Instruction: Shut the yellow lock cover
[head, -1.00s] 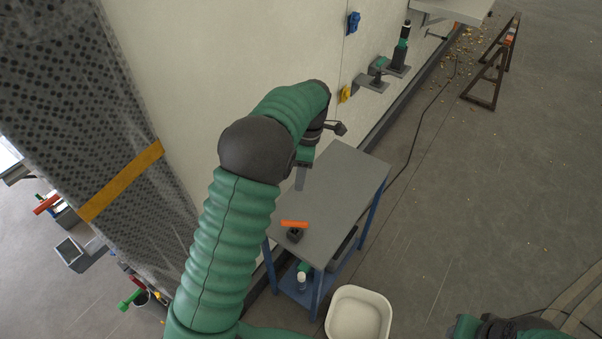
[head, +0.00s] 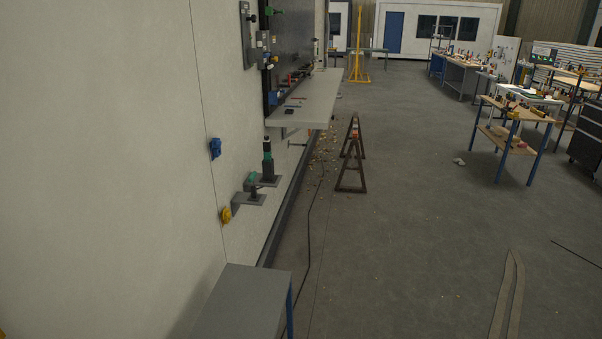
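The yellow lock cover (head: 226,215) is a small yellow piece on the pale wall, left of the centre of the head view. It is too small to tell whether it stands open or shut. Neither of my grippers is in view.
A blue piece (head: 215,148) is on the wall above the yellow one. Grey brackets (head: 250,199) with a green and black tool (head: 267,160) stick out just right of it. A grey table (head: 240,302) stands below. The floor to the right is open, with a trestle (head: 351,160).

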